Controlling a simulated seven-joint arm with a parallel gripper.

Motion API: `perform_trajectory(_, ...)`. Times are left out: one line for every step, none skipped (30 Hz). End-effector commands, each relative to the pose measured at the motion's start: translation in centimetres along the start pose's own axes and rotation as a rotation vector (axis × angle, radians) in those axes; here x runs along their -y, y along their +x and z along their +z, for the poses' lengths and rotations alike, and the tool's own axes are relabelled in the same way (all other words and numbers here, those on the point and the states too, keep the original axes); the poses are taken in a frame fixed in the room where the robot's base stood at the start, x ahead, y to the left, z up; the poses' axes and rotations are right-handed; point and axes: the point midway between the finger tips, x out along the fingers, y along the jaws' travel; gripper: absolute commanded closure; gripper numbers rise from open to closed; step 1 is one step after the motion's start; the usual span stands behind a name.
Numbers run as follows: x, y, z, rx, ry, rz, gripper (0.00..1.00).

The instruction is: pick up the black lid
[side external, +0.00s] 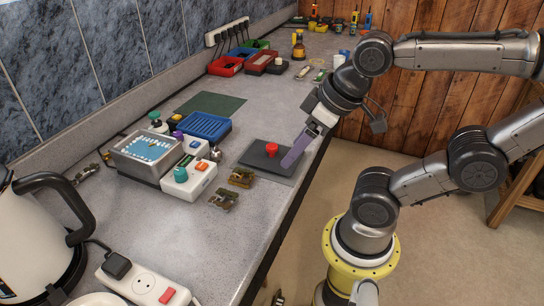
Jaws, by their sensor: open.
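The black lid (257,160) is a flat dark square with a red knob (272,149) on top. It lies on the grey counter near its front edge. My gripper (290,162) has purple fingers and reaches down from the upper right, just right of the knob in the picture. The gripper is open, and nothing shows held in it. The near finger hides part of the lid's right side. From this side I cannot tell whether the fingers touch the lid or how high they are above it.
Left of the lid stand a metal container (148,163), a blue tray (207,127) and a white box (188,180) with a teal knob. Two small brownish pieces (240,178) lie just in front. A green mat (210,104) and red bins (226,66) are farther back. A kettle (35,240) stands front left.

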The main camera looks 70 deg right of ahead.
Motion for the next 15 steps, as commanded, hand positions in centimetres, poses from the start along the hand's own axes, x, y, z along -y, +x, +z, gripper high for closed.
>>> perform_trajectory(0.0,0.0,0.0,0.0,0.0,0.0,0.28)
perform_trajectory(0.0,0.0,0.0,0.0,0.0,0.0,0.28)
perform_trajectory(0.0,0.0,0.0,0.0,0.0,0.0,0.28)
perform_trajectory(0.0,0.0,0.0,0.0,0.0,0.0,0.28)
perform_trajectory(0.0,0.0,0.0,0.0,0.001,0.0,0.28)
perform_trajectory(0.0,0.0,0.0,0.0,0.007,0.0,0.28)
perform_trajectory(0.0,0.0,0.0,0.0,0.017,0.0,0.28)
perform_trajectory(0.0,0.0,0.1,0.003,0.033,0.0,0.28)
perform_trajectory(0.0,0.0,0.2,0.009,0.067,0.001,0.28)
perform_trajectory(0.0,0.0,0.4,0.018,0.101,0.002,0.28)
perform_trajectory(-0.1,-0.2,0.4,0.024,0.143,0.004,0.28)
perform_trajectory(-0.1,-0.5,0.3,0.029,0.21,0.009,0.28)
perform_trajectory(-0.2,-0.9,0.1,0.035,0.268,0.014,0.28)
perform_trajectory(-0.3,-1.2,-0.2,0.043,0.332,0.02,0.28)
perform_trajectory(-0.5,-1.6,-0.7,0.058,0.424,0.033,0.28)
